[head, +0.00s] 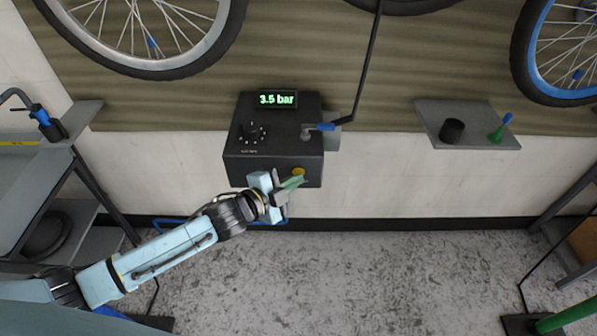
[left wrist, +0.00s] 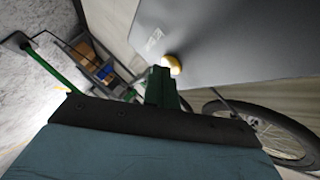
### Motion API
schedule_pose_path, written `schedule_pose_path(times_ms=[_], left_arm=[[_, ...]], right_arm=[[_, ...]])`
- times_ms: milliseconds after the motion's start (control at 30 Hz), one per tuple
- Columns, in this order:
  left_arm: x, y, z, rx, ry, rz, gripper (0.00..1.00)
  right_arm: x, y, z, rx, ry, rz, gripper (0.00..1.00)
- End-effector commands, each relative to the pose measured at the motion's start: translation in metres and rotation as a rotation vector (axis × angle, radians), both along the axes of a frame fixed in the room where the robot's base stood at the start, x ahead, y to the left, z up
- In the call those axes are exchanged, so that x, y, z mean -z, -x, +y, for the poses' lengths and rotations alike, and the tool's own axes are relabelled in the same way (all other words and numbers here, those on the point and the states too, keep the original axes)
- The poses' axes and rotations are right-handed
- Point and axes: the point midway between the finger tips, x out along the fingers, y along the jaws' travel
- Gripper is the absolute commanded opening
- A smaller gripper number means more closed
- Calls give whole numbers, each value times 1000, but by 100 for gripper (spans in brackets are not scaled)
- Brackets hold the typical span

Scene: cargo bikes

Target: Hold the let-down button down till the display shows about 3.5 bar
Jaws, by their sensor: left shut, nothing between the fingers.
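A dark box (head: 240,170) is mounted on the wall, with a lit display (head: 277,99) on top that reads 3.5 bar. A round knob (head: 251,132) sits on its top face, left of a hose fitting with a blue lever (head: 322,127). The yellow let-down button (head: 298,171) is low on the front face; it also shows in the left wrist view (left wrist: 173,65). My left gripper (head: 297,181) is shut and empty, its fingertips at the button. I cannot tell whether they press it. My right gripper is not in view.
A grey shelf (head: 480,140) with a black cup (head: 452,131) and a green-and-blue item (head: 499,131) is on the wall at right. Bike wheels (head: 150,70) hang above. A bench (head: 30,190) stands at left. The floor (head: 350,280) below is mostly clear.

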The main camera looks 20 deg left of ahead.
Motion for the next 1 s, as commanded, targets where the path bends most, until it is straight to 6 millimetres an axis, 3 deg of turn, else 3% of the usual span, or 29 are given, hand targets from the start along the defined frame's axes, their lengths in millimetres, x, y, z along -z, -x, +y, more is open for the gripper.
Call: schedule_pose_path(times_ms=[200, 567, 1000], left_arm=[[-1, 11, -3, 0, 2, 1, 0], [0, 14, -4, 1, 0, 0, 0], [-1, 52, -15, 1, 3, 2, 0]], right_arm=[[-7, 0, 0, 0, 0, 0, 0], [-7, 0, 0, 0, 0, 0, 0], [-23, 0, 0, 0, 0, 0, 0]])
